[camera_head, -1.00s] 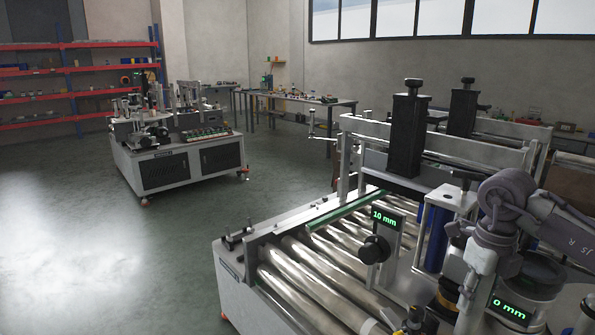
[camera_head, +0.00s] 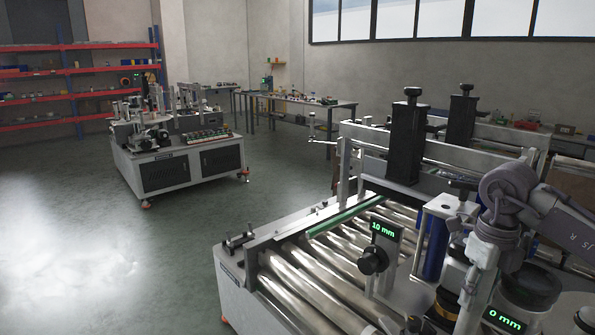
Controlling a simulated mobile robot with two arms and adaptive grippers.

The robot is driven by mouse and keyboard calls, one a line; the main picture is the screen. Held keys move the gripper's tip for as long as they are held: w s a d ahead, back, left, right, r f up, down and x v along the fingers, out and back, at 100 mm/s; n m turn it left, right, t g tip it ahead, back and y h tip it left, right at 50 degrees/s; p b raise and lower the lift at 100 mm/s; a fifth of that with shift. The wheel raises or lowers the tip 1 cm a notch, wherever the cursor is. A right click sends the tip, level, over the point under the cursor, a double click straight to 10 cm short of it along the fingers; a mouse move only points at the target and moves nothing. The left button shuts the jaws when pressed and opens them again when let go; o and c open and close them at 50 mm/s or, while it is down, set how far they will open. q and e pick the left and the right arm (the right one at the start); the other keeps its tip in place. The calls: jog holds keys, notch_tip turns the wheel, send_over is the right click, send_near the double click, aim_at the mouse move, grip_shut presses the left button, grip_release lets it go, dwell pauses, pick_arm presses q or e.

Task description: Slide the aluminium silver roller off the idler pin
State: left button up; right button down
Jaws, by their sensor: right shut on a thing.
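My right gripper (camera_head: 484,262) hangs over the labelling machine at the lower right, below my grey wrist. It is shut on a pale, shiny cylinder that looks like the silver roller (camera_head: 482,252). My gripper hides much of it. The idler pin cannot be made out, so I cannot tell whether the roller is still around it. A blue roller (camera_head: 436,248) stands upright just left of my gripper. My left gripper is out of view.
Several steel conveyor rollers (camera_head: 318,277) lie in the machine bed. A "10 mm" display (camera_head: 384,231) with a black knob (camera_head: 372,261) stands left of my gripper, and a "0 mm" display (camera_head: 505,320) below it. A black post (camera_head: 407,140) rises behind. Open floor lies left.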

notch_tip(320, 180, up, 10)
jog(key=p, duration=0.6)
jog(key=shift+f+p, duration=0.25)
jog(key=shift+p, duration=0.1)
dwell(1.0)
jog(key=shift+f, duration=0.15)
